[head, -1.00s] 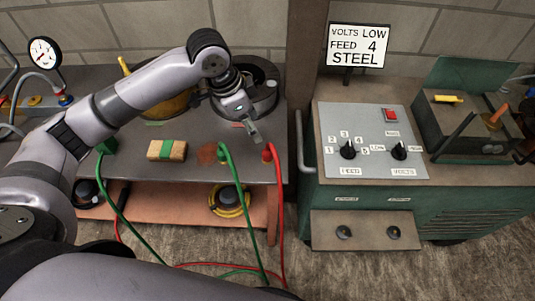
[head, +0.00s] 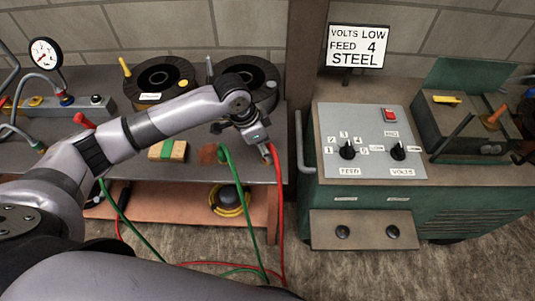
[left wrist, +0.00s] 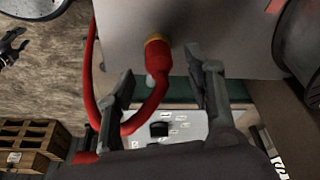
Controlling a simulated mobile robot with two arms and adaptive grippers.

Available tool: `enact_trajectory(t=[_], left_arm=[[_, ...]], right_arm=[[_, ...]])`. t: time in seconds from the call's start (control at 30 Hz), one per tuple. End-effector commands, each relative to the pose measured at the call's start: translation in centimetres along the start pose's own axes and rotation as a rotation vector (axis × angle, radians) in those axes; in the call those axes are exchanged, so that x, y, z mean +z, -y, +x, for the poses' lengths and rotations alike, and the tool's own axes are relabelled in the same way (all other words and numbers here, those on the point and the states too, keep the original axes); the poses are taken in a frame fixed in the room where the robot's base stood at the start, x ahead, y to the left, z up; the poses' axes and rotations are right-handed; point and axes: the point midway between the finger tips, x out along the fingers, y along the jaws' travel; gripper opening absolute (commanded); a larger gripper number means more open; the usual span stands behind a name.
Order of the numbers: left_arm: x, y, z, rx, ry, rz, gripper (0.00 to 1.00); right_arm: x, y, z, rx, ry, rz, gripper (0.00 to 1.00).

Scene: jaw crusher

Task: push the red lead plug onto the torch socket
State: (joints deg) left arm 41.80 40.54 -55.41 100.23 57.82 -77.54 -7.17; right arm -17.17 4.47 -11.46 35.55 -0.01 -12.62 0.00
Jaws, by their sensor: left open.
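The red lead plug (head: 267,148) is at the right front edge of the grey bench, its red cable hanging to the floor. In the left wrist view the plug (left wrist: 157,52), with a brass-coloured ring, appears between the fingertips, with a gap on both sides. My left gripper (head: 264,152) is open, right at the plug in the head view. It also shows in the left wrist view (left wrist: 161,68). The green cabinet's front has two round sockets (head: 342,232) (head: 393,232); I cannot tell which is the torch socket.
A green lead (head: 223,155) is close left of the red plug. A metal handle (head: 301,145) stands on the cabinet's left side.

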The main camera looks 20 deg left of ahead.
Motion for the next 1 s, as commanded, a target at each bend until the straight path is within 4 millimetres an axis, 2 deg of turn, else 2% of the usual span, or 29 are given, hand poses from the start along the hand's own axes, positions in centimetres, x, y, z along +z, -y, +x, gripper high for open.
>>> enact_trajectory(t=[0.1, 0.23, 0.63, 1.0], left_arm=[[0.1, -0.2, 1.9, 0.003, 0.003, -0.001, 0.48], [0.1, -0.1, 3.3, 0.001, 0.001, -0.001, 0.48], [0.1, -0.1, 3.6, 0.000, 0.000, 0.000, 0.47], [0.1, -0.1, 3.6, 0.000, 0.000, 0.000, 0.23]], right_arm=[[-0.1, 0.0, -0.5, 0.000, 0.000, 0.000, 0.40], [-0.1, -0.1, -0.6, 0.001, 0.000, 0.000, 0.40], [0.0, -0.2, -0.6, 0.003, 0.000, -0.001, 0.40], [0.0, -0.2, -0.6, 0.003, 0.000, -0.001, 0.40]])
